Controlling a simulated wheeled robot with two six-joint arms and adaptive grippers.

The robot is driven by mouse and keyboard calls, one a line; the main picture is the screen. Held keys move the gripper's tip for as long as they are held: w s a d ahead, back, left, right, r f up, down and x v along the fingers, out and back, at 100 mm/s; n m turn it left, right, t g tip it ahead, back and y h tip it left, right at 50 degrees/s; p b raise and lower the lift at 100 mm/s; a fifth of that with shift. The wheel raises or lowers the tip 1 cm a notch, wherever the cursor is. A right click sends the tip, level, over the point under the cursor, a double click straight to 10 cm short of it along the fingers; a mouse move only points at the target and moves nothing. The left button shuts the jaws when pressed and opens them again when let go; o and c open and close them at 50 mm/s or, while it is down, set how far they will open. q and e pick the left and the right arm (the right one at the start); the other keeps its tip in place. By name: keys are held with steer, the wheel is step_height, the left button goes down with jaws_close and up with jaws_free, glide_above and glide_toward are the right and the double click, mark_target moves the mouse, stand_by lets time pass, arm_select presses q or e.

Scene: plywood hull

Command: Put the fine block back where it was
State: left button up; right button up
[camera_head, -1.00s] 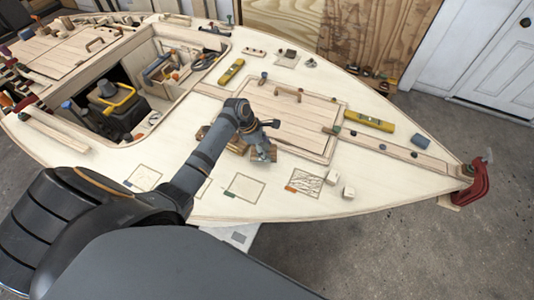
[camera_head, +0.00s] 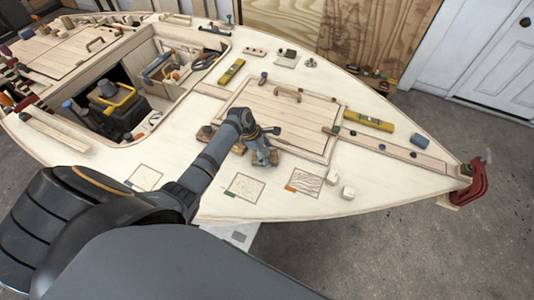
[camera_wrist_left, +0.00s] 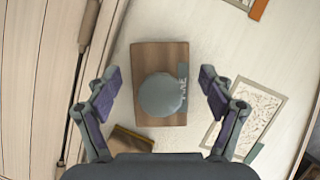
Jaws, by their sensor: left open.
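My left gripper (camera_head: 262,154) is open over the deck, just in front of the hatch. In the left wrist view, its two fingers (camera_wrist_left: 159,80) stand apart on either side of a wooden block (camera_wrist_left: 150,55) with a round grey top piece (camera_wrist_left: 162,95). The fingers do not close on it. Small pale marks show beside the grey piece, too small to read. A second brown block (camera_wrist_left: 131,138) lies partly hidden at the lower left. I cannot tell by lettering which block is the fine one. My right gripper is not in view.
Drawn rectangles lie along the near deck: one with an orange tag (camera_head: 305,181), one with a green tag (camera_head: 244,187), one with a blue tag (camera_head: 145,178). A hatch (camera_head: 280,115) with a handle lies behind.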

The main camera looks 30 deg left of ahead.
mark_target(255, 155)
arm_select(q)
steer(key=shift+a+r, duration=0.1)
steer(key=shift+r, duration=0.1)
steer(key=v, duration=1.1)
steer(key=shift+r+b, duration=0.35)
steer(key=shift+a, duration=0.1)
